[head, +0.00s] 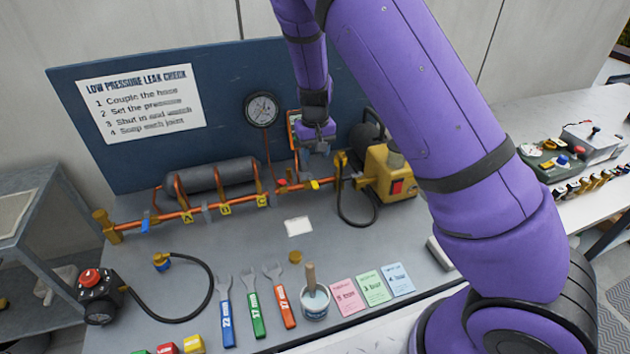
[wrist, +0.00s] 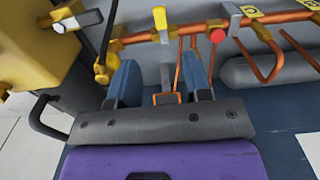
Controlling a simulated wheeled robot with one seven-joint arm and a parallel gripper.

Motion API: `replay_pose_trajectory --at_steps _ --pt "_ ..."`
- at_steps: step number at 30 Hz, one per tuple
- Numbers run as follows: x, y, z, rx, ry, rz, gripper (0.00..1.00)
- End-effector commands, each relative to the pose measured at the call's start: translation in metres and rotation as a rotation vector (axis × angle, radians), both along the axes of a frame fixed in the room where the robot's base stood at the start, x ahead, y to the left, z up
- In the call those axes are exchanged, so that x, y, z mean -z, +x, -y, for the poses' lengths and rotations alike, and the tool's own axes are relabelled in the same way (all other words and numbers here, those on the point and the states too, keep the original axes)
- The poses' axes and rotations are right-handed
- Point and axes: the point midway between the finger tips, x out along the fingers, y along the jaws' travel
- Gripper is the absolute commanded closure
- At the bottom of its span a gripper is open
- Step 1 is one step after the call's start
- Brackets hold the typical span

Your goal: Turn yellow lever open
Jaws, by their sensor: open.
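A small yellow lever (head: 315,184) sits on the right part of the orange pipe run (head: 240,204). In the wrist view the yellow lever (wrist: 160,19) shows on the pipe near the top. My gripper (head: 317,143) is above and behind that end of the pipe, before the blue backboard. In the wrist view my gripper (wrist: 160,85) has two blue-grey fingers set apart, with nothing held. The lever lies beyond the fingertips, roughly in line with the gap, with no contact visible. The fingertips are hard to make out in the head view.
A red knob (wrist: 217,36) is close beside the lever on the pipe. A yellow pump (head: 388,175) with a black hose stands to the right. A pressure gauge (head: 262,109) is on the backboard. Wrenches (head: 257,300), a pot (head: 315,302) and cards lie at the front.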

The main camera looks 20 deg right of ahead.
Motion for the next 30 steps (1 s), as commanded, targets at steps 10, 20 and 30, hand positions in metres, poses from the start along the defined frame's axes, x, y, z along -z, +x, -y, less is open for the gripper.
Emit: replay_pose_trajectory --at_steps 10,20,30 --pt "0.055 -0.001 0.001 0.002 -0.002 -0.004 0.55" --pt "0.097 -0.001 0.000 -0.001 0.000 -0.002 0.55" --pt "0.103 0.000 0.000 0.000 0.001 -0.001 0.55"
